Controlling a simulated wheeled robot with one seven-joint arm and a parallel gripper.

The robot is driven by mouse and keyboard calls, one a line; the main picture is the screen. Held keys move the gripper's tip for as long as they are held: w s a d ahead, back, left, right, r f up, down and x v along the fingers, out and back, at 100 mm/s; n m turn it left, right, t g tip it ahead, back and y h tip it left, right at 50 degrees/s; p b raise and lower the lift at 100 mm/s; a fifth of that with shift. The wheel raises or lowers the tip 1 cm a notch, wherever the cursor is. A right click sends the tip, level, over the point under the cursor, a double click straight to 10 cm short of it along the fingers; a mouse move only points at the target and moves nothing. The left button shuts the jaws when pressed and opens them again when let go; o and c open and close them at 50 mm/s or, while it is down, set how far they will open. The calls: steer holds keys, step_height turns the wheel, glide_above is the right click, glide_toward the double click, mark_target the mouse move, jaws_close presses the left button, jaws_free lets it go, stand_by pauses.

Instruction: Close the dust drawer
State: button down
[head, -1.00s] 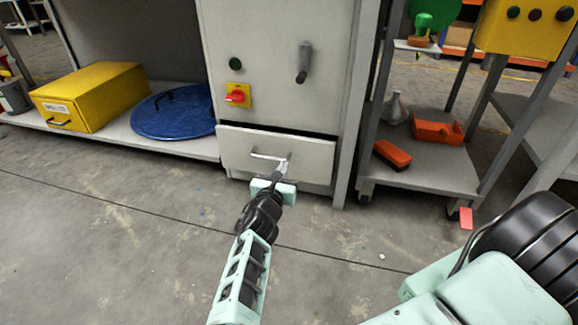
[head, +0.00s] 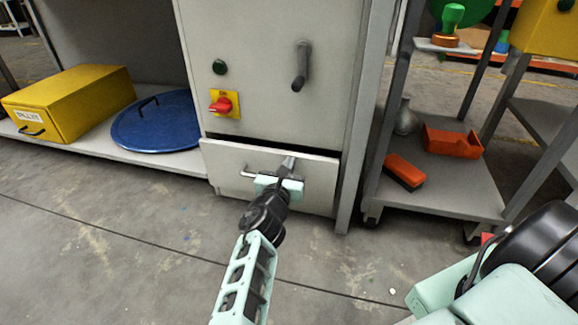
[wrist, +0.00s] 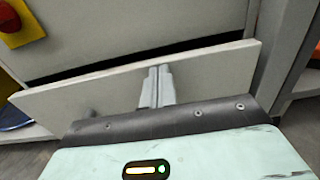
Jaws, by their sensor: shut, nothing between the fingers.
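The dust drawer (head: 318,181) is the pale grey front at the bottom of the grey cabinet, with a bar handle (head: 247,174). A dark gap along its top edge shows it stands a little open. In the wrist view the drawer front (wrist: 75,104) also sits out from the cabinet, with the dark gap above it. My gripper (head: 286,166) is shut and empty, in front of the drawer's upper middle by the handle. In the wrist view the closed fingers (wrist: 158,85) point at the drawer front and overlap it; I cannot tell whether they touch it.
The cabinet has a red switch (head: 221,105) and a grey lever (head: 301,66). A yellow box (head: 75,105) and a blue lid (head: 155,125) lie on the left shelf. A grey trolley (head: 440,187) stands close on the right. The floor in front is clear.

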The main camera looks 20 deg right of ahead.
mark_target(292, 152)
steer(key=p+x, duration=0.2)
steer(key=x, duration=0.2)
steer(key=shift+w+r, duration=0.1)
steer(key=shift+r, duration=0.1)
steer(key=shift+w+d+f, duration=0.15)
steer(key=shift+w, duration=0.1)
steer(key=shift+p, duration=0.4)
